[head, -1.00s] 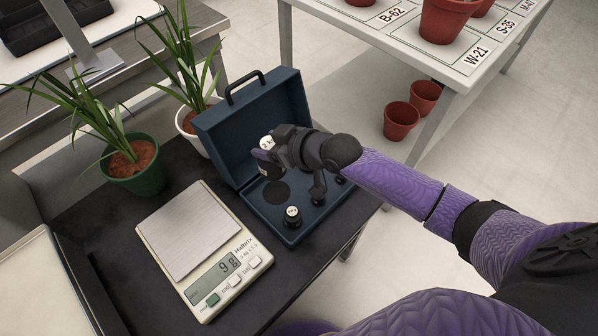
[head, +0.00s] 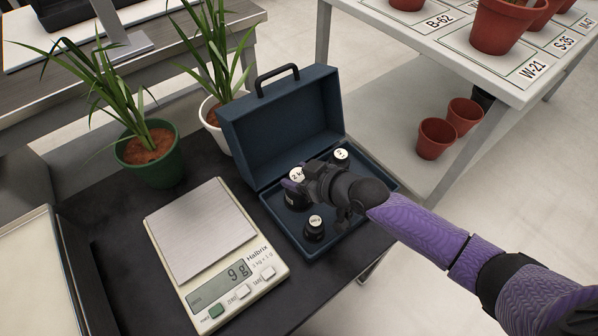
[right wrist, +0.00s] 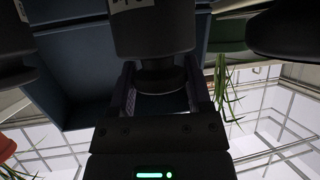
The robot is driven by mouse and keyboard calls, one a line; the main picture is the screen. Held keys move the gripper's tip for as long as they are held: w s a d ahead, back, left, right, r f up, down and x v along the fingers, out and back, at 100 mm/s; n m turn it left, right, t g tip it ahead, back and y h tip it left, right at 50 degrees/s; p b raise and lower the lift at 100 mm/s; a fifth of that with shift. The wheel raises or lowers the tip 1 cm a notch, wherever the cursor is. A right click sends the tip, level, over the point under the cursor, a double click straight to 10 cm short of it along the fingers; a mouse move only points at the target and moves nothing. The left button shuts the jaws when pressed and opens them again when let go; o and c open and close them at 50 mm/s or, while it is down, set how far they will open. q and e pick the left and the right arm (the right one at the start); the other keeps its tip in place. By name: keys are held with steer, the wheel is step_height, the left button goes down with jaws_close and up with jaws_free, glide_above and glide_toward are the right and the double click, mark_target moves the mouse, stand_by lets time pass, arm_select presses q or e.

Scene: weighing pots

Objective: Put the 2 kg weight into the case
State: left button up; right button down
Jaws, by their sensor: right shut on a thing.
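The blue case (head: 276,128) stands open on the dark table. The black 2 kg weight (head: 293,201), with a white label on top, is upright at the left of the case's lower part, low at its floor. I cannot tell if it touches the bottom. My right gripper (head: 300,186) is shut on it. In the right wrist view the fingers (right wrist: 163,92) flank the narrow knob of the weight (right wrist: 152,32). My left gripper is not in view.
Two other black weights, one at the back (head: 341,160) and one in front (head: 314,230), sit in the case. A scale (head: 205,232) reading 9 g stands left of it. A green pot (head: 150,160) and a white pot (head: 212,126) with plants stand behind.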

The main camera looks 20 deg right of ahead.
steer(key=shift+c, duration=1.3)
jaws_free()
steer(key=shift+o, duration=1.1)
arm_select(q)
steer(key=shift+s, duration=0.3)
arm_select(e)
steer(key=shift+r, duration=0.25)
arm_select(q)
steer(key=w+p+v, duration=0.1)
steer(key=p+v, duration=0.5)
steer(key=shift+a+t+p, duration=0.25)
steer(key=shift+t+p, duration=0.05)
steer(key=shift+p, duration=0.1)
arm_select(e)
steer(key=v, duration=1.2)
steer(key=shift+f, duration=0.2)
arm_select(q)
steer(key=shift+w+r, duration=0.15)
